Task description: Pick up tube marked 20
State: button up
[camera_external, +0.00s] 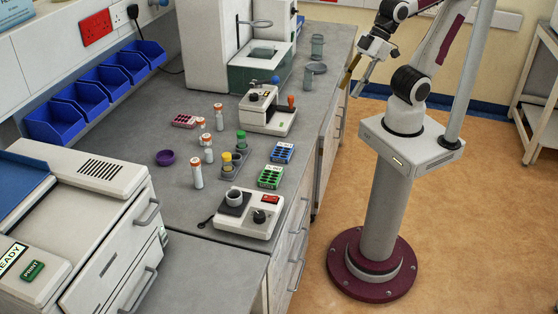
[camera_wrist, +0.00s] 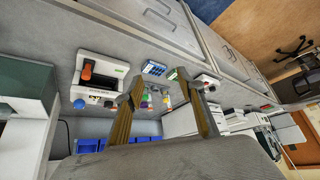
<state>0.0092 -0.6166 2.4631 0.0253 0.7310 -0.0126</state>
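Several white tubes with orange caps stand on the grey bench in the external view, one at the front (camera_external: 197,173) and another at the back (camera_external: 218,117). A small grey rack (camera_external: 232,174) beside them holds yellow-topped and green-topped tubes. No number on any tube is readable, so I cannot tell which is marked 20. My gripper (camera_external: 351,84) is raised off the bench's right edge, well away from the tubes. In the wrist view my gripper (camera_wrist: 160,78) has its two fingers apart with nothing between them; small, blurred tubes show beyond.
Near the tubes are blue (camera_external: 282,152) and green (camera_external: 270,177) racks, a purple dish (camera_external: 165,157), a white device with a cup (camera_external: 248,216) and another white device (camera_external: 267,112). A tall white machine (camera_external: 208,45) stands behind. Blue bins (camera_external: 82,97) line the wall.

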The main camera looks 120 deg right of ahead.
jog(key=w+t, duration=0.2)
jog(key=w, duration=1)
jog(key=m+t+h, duration=0.3)
jog(key=t, duration=0.1)
send_near(208, 144)
jog(key=shift+w+d+f, duration=0.1)
jog(key=shift+d+f, duration=0.1)
jog(key=shift+f, duration=0.25)
jog(key=shift+w+d+f, duration=0.1)
jog(key=shift+d+f, duration=0.1)
jog(key=shift+f, duration=0.3)
jog(key=shift+w+d+f+t+h, duration=0.4)
jog(key=shift+w+f, duration=0.05)
jog(key=shift+f, duration=0.05)
jog(key=shift+x, duration=1.3)
jog(key=shift+w, duration=0.1)
jog(key=shift+x, duration=2.5)
jog(key=shift+r, duration=0.15)
jog(key=shift+c, duration=0.3)
